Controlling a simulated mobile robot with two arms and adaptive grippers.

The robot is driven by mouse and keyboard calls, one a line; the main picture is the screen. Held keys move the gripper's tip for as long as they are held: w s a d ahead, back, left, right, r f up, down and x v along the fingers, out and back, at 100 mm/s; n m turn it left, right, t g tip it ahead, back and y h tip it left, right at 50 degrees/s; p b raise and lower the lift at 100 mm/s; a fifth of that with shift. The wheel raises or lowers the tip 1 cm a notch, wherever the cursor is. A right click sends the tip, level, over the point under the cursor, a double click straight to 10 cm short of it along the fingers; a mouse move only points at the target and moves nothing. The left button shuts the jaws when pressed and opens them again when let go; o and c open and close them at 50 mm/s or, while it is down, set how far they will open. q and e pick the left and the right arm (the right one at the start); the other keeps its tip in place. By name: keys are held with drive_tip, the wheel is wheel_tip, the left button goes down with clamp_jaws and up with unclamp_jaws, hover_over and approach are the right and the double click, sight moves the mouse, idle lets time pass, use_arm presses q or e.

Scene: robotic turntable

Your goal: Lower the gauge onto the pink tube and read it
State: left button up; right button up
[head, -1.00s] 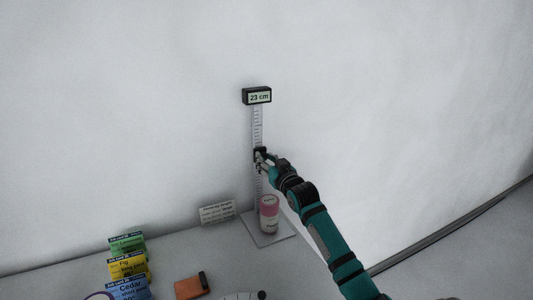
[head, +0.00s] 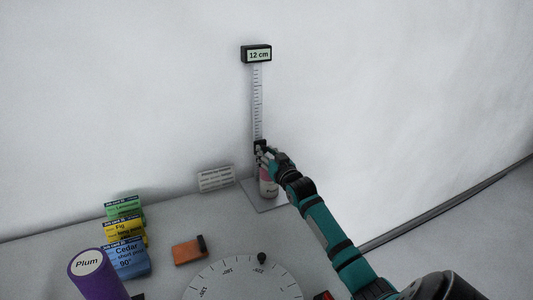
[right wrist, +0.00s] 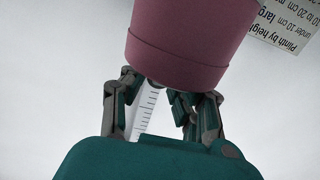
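The gauge is an upright ruler post (head: 257,100) on a flat pale base plate (head: 281,203), with a display (head: 256,54) on top reading "12 cm". Its dark slider (head: 260,145) is low on the post. The pink tube (head: 268,187) stands upright on the plate, just below the slider; its pink end (right wrist: 190,40) fills the top of the right wrist view. My right gripper (head: 262,153) is at the slider, fingers drawn in around it; the tube hides the fingertips in the wrist view. Whether slider and tube touch is unclear. My left gripper is out of view.
A white sign (head: 216,179) stands left of the plate. Green (head: 124,206), yellow (head: 124,231) and blue (head: 126,258) labelled blocks, an orange block (head: 188,251), a purple "Plum" cylinder (head: 98,275) and a round dial (head: 243,281) occupy the front left.

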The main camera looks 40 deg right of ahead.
drive_tip(key=o, duration=0.4)
drive_tip(key=v, duration=1.2)
idle(0.3)
